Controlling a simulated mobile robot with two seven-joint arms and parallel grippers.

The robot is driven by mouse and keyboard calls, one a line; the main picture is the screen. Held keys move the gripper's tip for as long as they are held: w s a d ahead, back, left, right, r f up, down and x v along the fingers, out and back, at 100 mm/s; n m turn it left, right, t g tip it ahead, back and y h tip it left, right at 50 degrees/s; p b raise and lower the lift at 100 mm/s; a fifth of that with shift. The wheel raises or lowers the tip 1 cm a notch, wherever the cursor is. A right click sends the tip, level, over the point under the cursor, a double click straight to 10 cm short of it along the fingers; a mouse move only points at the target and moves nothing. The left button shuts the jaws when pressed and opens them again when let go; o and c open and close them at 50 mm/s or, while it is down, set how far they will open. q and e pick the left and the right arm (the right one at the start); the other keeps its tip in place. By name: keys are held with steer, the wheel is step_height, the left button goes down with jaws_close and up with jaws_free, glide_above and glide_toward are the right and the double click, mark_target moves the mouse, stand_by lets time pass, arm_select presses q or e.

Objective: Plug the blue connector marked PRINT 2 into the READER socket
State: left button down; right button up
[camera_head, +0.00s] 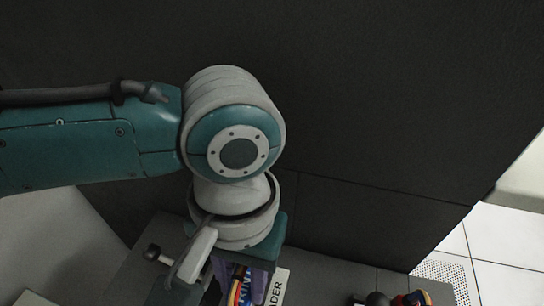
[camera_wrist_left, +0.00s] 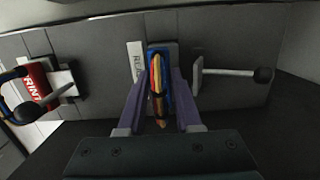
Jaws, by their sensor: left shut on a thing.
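My left gripper (camera_head: 240,284) reaches down at the bottom of the head view. Its purple fingers, also seen in the left wrist view (camera_wrist_left: 159,105), are shut on the blue connector (camera_wrist_left: 150,62). Red, yellow and dark wires run along the connector. In the head view part of the connector (camera_head: 246,284) shows with lettering that reads like "RINT"; its number is hidden. A white label (camera_head: 278,288) ending in "ADER" lies just right of the gripper. The connector's far end overlaps a dark block; I cannot tell whether it is seated in a socket. My right gripper is not in view.
A red connector (camera_wrist_left: 35,80) marked "PRINT" sits at the left of the wrist view, with a cable beside it. A lever with a black knob (camera_wrist_left: 263,75) stands right of the fingers. A dark panel wall (camera_head: 400,110) rises behind.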

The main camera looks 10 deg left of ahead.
arm_select(q)
steer(key=shift+f, duration=0.7)
stand_by(0.4)
steer(key=c, duration=0.5)
jaws_free()
